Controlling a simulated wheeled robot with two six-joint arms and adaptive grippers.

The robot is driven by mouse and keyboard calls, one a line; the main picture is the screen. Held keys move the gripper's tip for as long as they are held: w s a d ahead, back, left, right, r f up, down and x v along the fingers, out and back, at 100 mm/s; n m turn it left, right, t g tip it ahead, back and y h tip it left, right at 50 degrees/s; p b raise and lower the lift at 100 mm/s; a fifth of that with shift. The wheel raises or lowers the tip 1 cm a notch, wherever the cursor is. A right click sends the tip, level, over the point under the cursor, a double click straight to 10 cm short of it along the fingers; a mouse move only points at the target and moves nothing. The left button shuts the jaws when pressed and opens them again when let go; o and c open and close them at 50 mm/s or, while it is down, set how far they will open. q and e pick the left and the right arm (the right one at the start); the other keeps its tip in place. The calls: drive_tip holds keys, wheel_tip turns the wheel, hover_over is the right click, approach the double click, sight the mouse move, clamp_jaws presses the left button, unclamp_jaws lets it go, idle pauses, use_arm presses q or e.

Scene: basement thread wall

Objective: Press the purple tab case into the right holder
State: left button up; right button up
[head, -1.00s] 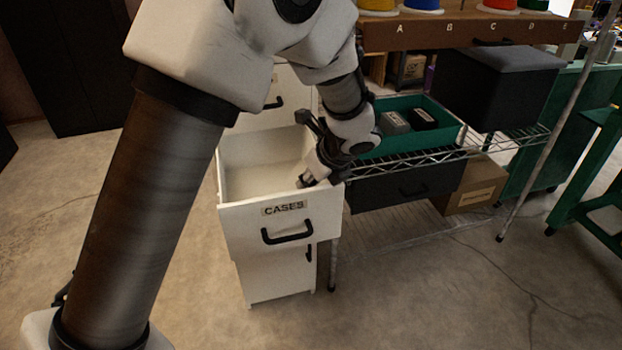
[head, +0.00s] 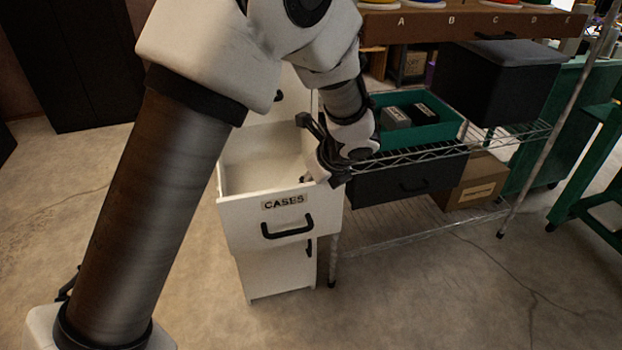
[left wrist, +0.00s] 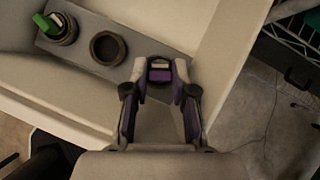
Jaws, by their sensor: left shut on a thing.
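My left gripper (left wrist: 160,70) is shut on the purple tab case (left wrist: 160,75), which shows purple with a pale band between the fingertips. They are over the right part of a grey strip (left wrist: 85,52) in the drawer. An empty round dark holder (left wrist: 108,47) is just left of the fingertips. Another holder (left wrist: 66,40) at the far left has a green tab case (left wrist: 46,24) in it. In the head view my left gripper (head: 316,178) is at the drawer's right front corner. My right gripper is not in view.
The open white drawer (head: 235,213) is labelled CASES and its walls stand close around the gripper. A wire shelf (head: 400,160) with a green tray (head: 445,130) holding dark boxes is close on the right. Floor is clear in front.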

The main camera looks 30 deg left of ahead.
use_arm(q)
drive_tip(key=shift+s+f, duration=0.25)
drive_tip(key=shift+f, duration=0.15)
drive_tip(key=o, duration=0.8)
drive_tip(key=shift+f, duration=0.1)
drive_tip(key=shift+o, duration=0.2)
drive_tip(key=shift+w+d+r, duration=0.1)
drive_tip(key=shift+r, duration=0.3)
drive_tip(key=v, duration=1.2)
drive_tip(key=shift+w, duration=0.2)
